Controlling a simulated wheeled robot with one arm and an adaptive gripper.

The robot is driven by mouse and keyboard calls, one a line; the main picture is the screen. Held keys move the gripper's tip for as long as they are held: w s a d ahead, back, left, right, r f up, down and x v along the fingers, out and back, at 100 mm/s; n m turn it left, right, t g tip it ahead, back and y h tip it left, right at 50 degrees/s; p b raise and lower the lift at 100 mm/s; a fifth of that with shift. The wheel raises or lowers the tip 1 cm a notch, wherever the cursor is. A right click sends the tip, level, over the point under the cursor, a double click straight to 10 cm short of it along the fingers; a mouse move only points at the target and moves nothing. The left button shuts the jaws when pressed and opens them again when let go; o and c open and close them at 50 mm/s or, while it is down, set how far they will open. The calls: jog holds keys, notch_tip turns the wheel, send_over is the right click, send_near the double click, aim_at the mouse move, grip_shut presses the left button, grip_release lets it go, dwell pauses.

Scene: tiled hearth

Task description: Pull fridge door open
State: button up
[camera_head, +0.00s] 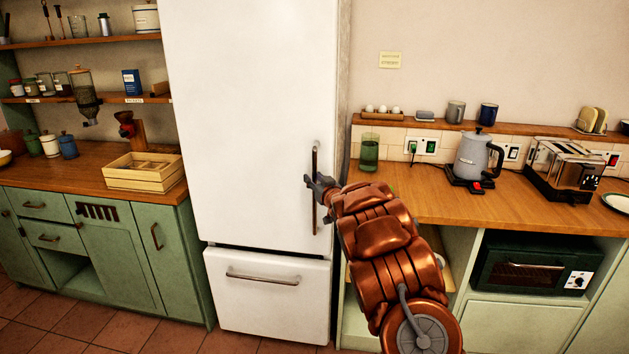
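The white fridge (250,110) stands in the middle, and its tall upper door looks shut. A dark vertical handle (315,157) is on the right side of that door. A lower drawer front (255,300) has its own horizontal handle (262,277). My gripper (314,186) is at the vertical handle, around its middle, coming from the right. Its fingers overlap the bar in the picture. I cannot tell whether they are closed on it or only around it.
A wooden counter (450,200) is right of the fridge, with a green glass (369,155), a kettle (474,158) and a toaster (570,168). Green cabinets (120,245) with a wooden crate (143,176) are on the left. The tiled floor (180,330) before the fridge looks clear.

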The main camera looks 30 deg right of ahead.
grip_shut()
jog(key=shift+f, duration=0.1)
dwell(0.4)
